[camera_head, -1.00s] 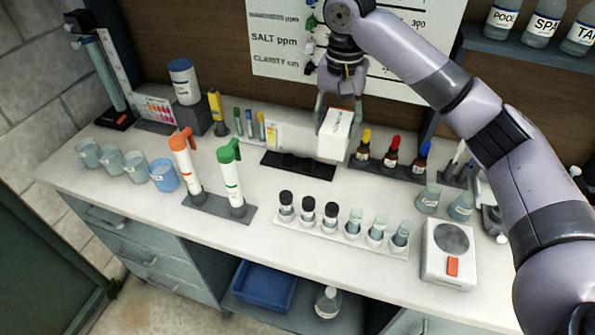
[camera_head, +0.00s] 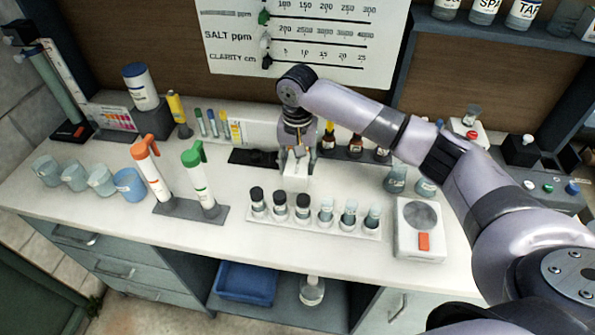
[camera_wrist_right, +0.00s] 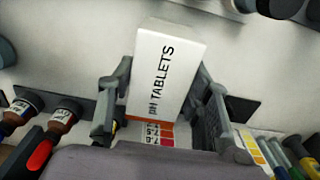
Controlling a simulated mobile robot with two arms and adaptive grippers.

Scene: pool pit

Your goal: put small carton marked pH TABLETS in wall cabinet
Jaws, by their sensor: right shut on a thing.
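The small white carton marked pH TABLETS (camera_wrist_right: 164,75) is between the two fingers of my right gripper (camera_wrist_right: 165,110) in the right wrist view, its label readable. In the head view my right gripper (camera_head: 297,172) points down over the bench, shut on the carton (camera_head: 296,184), which is mostly hidden by the gripper. I cannot tell whether the carton touches the bench top. The wall cabinet is not identifiable in these views. My left gripper is not in view.
A row of small vials (camera_head: 303,207) stands in front of the gripper. Dropper bottles (camera_head: 356,145) stand just right of it, and a scale (camera_head: 419,229) farther right. Orange (camera_head: 152,172) and green-topped (camera_head: 198,177) testers stand left. A bottle shelf (camera_head: 480,30) is at upper right.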

